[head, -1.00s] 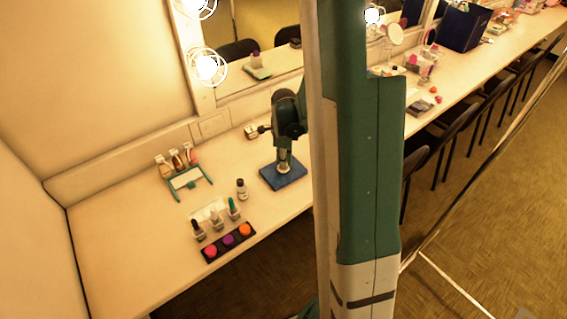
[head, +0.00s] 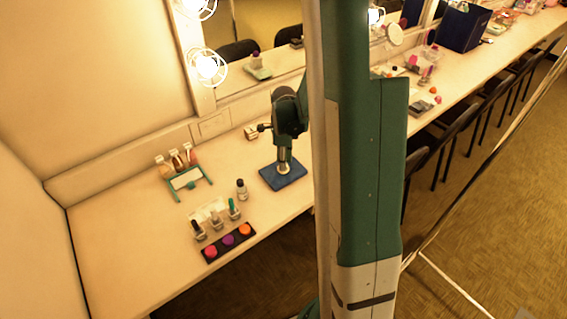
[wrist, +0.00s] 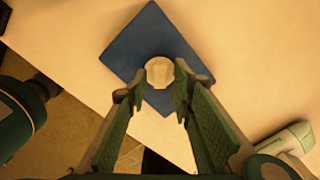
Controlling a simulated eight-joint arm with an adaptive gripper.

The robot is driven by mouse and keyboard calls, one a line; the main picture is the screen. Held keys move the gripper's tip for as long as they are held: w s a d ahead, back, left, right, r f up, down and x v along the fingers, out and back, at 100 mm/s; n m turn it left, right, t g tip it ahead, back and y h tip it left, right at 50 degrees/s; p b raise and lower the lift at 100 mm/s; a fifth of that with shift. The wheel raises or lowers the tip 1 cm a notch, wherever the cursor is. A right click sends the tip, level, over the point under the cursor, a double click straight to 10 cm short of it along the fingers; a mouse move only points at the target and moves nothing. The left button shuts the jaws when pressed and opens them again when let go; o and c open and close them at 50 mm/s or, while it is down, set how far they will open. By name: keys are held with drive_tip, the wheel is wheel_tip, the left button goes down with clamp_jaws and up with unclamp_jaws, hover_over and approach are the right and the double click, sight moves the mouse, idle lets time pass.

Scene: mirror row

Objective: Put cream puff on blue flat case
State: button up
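The cream puff (wrist: 160,72) is a small, round, pale piece on the blue flat case (wrist: 128,47), near the case's middle. In the head view, the puff (head: 285,169) shows just under my gripper (head: 284,160), on the case (head: 295,177) on the counter. In the wrist view, my gripper (wrist: 160,88) has its fingers spread, with the puff beyond and between the tips. A gap shows between each finger and the puff. The gripper is open and empty.
A dark palette (head: 229,243) with colored pots, several small bottles (head: 217,219) and a teal-framed stand (head: 187,180) are left of the case. A small box (head: 251,132) lies behind it. The counter's front edge is close to the case.

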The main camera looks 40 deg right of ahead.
wheel_tip(320, 180, up, 11)
drive_tip(key=p, duration=0.1)
idle(0.6)
drive_tip(key=shift+r, duration=0.1)
idle(0.5)
drive_tip(key=s+a+r+n+t, duration=0.2)
drive_tip(key=s+a+r+n, duration=0.1)
drive_tip(key=a+r+n, duration=0.4)
drive_tip(key=s+a+r+n+t, duration=0.1)
drive_tip(key=s+a+r+n, duration=0.2)
drive_tip(key=a+r+n, duration=0.35)
drive_tip(key=s+a+r+n+t, duration=0.2)
drive_tip(key=s+a+n, duration=0.4)
drive_tip(key=a, duration=0.1)
drive_tip(key=s+a+r+n+t, duration=0.2)
drive_tip(key=s+a+r+n, duration=0.1)
drive_tip(key=s+a+n, duration=0.3)
drive_tip(key=shift+a+r+n, duration=0.25)
drive_tip(key=shift+a+n, duration=0.4)
drive_tip(key=shift+n, duration=0.1)
